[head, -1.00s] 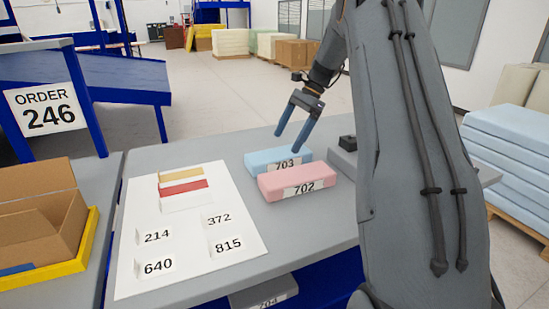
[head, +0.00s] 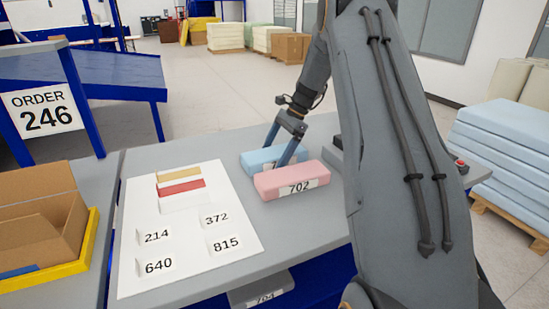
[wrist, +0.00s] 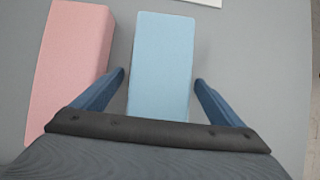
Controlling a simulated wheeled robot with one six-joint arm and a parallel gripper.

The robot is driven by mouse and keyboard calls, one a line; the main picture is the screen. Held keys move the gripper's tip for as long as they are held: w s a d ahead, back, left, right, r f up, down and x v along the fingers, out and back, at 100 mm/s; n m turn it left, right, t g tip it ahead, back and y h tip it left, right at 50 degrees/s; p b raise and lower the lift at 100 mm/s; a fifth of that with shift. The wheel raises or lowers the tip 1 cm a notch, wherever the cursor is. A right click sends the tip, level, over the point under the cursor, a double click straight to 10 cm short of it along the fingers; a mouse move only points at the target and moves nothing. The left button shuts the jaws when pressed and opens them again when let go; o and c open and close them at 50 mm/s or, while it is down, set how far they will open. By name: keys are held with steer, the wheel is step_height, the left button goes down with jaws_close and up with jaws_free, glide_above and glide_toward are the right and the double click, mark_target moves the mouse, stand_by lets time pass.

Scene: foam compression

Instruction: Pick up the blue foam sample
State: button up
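The blue foam sample (head: 258,161) is a light blue block lying on the grey table, behind the pink block in the head view. It also shows in the wrist view (wrist: 162,62), between the two fingers. My gripper (head: 279,152) is lowered over it, fingers pointing down. In the wrist view my gripper (wrist: 160,85) is open, with one finger on each side of the blue block and a visible gap on both sides. The blue block's label is hidden in the head view.
The pink block (head: 291,181) labelled 702 lies close beside the blue one, near one finger in the wrist view (wrist: 70,60). A white sheet (head: 190,275) with number cards lies left on the table (head: 300,230). A cardboard box (head: 40,215) stands far left.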

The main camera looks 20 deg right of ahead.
steer(key=c, duration=1.1)
